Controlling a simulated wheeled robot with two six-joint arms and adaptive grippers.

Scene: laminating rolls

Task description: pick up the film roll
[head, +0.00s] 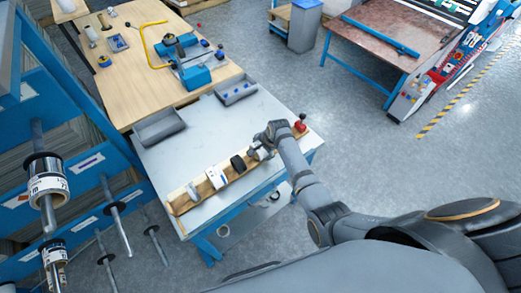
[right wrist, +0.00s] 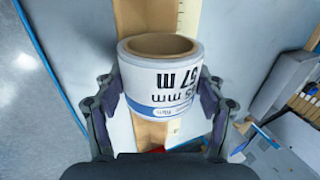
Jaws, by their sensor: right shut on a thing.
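The film roll (right wrist: 160,75) is white with black and blue print and a brown cardboard core. In the right wrist view it sits upright between the fingers of my right gripper (right wrist: 160,100), which touch it on both sides. My right gripper is shut on it. In the head view my right gripper (head: 262,150) is over the wooden strip on the small grey table, and the roll (head: 259,155) is partly hidden by the gripper. Whether the roll still touches the strip cannot be told. My left gripper is not in view.
The wooden strip (head: 180,207) also bears a white box (head: 216,177), a dark roll (head: 238,164) and a red-topped item (head: 300,125). Two grey bins (head: 160,128) stand on the grey table (head: 208,135). A blue rack with pegs and rolls (head: 48,184) is at the left.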

